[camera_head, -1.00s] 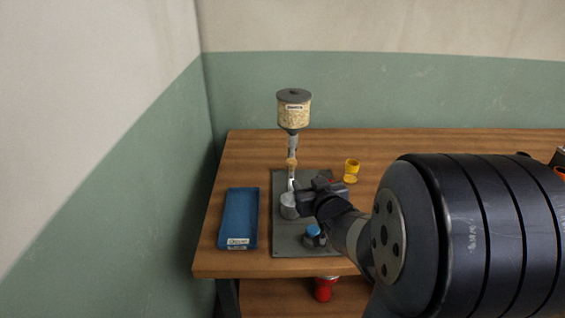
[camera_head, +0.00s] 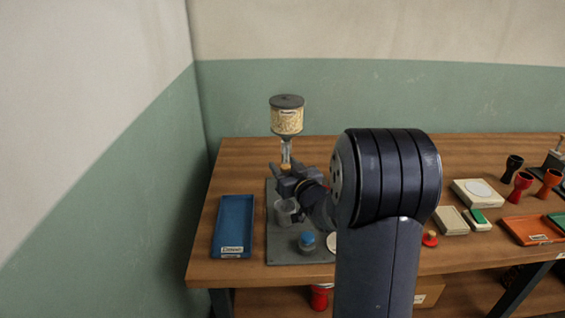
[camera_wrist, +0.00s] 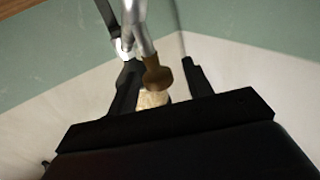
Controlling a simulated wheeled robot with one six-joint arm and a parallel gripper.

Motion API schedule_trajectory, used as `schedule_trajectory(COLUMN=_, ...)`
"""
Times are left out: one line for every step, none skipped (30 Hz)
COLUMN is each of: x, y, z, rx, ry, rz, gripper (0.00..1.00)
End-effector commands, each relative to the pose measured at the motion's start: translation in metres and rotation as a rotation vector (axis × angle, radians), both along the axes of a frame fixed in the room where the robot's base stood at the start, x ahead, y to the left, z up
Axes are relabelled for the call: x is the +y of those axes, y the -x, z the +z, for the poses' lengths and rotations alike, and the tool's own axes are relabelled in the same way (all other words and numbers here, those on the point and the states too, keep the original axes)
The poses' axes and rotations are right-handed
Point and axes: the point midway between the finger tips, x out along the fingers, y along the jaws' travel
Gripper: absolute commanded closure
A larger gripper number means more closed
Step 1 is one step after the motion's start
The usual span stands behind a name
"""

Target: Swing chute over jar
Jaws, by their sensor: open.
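The hopper (camera_head: 287,118), a labelled cylinder of pale grain with a dark lid, stands at the back left of the table. A metal chute tube (camera_head: 286,150) runs down below it; metal tubing also shows in the wrist view (camera_wrist: 138,30). A clear grey jar (camera_head: 284,214) stands on the dark mat (camera_head: 292,255), partly hidden by my gripper (camera_head: 284,170). In the wrist view, a brown knob (camera_wrist: 158,74) on the tube lies between the spread fingers of my gripper (camera_wrist: 160,82). I cannot tell whether either finger touches it. The chute's outlet is hidden.
A blue labelled tray (camera_head: 234,226) lies left of the mat. A blue-capped container (camera_head: 307,241) stands at the mat's front. My arm covers the table's middle. Goblet drums (camera_head: 522,185), white boxes (camera_head: 479,193) and an orange tray (camera_head: 529,231) are at the right.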

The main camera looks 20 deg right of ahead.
Motion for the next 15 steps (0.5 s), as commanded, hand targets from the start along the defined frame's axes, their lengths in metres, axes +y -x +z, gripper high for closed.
schedule_trajectory(x=0.001, y=-0.006, z=0.000, rx=0.000, ry=0.000, rz=0.001, gripper=0.52)
schedule_trajectory(x=0.001, y=-0.009, z=0.000, rx=0.001, ry=0.000, rz=0.001, gripper=0.52)
schedule_trajectory(x=0.001, y=-0.012, z=0.000, rx=0.001, ry=0.001, rz=0.001, gripper=0.52)
schedule_trajectory(x=0.002, y=-0.014, z=0.000, rx=0.001, ry=0.001, rz=0.001, gripper=0.52)
schedule_trajectory(x=0.002, y=-0.015, z=0.000, rx=0.001, ry=0.001, rz=0.001, gripper=0.52)
schedule_trajectory(x=0.002, y=-0.017, z=0.000, rx=0.001, ry=0.001, rz=0.001, gripper=0.52)
schedule_trajectory(x=0.002, y=-0.018, z=0.000, rx=0.001, ry=0.001, rz=0.000, gripper=0.52)
schedule_trajectory(x=0.002, y=-0.018, z=0.000, rx=0.001, ry=0.001, rz=0.000, gripper=0.52)
schedule_trajectory(x=0.002, y=-0.019, z=0.000, rx=0.001, ry=0.001, rz=0.000, gripper=0.52)
schedule_trajectory(x=0.002, y=-0.019, z=0.000, rx=0.001, ry=0.001, rz=0.000, gripper=0.52)
schedule_trajectory(x=0.002, y=-0.019, z=0.000, rx=0.001, ry=0.001, rz=0.000, gripper=0.52)
schedule_trajectory(x=0.002, y=-0.019, z=0.000, rx=0.001, ry=0.001, rz=0.000, gripper=0.52)
schedule_trajectory(x=0.002, y=-0.019, z=0.000, rx=0.001, ry=0.001, rz=0.000, gripper=0.52)
schedule_trajectory(x=0.002, y=-0.019, z=0.000, rx=0.001, ry=0.001, rz=0.000, gripper=0.52)
schedule_trajectory(x=0.002, y=-0.019, z=0.000, rx=0.001, ry=0.000, rz=0.000, gripper=0.52)
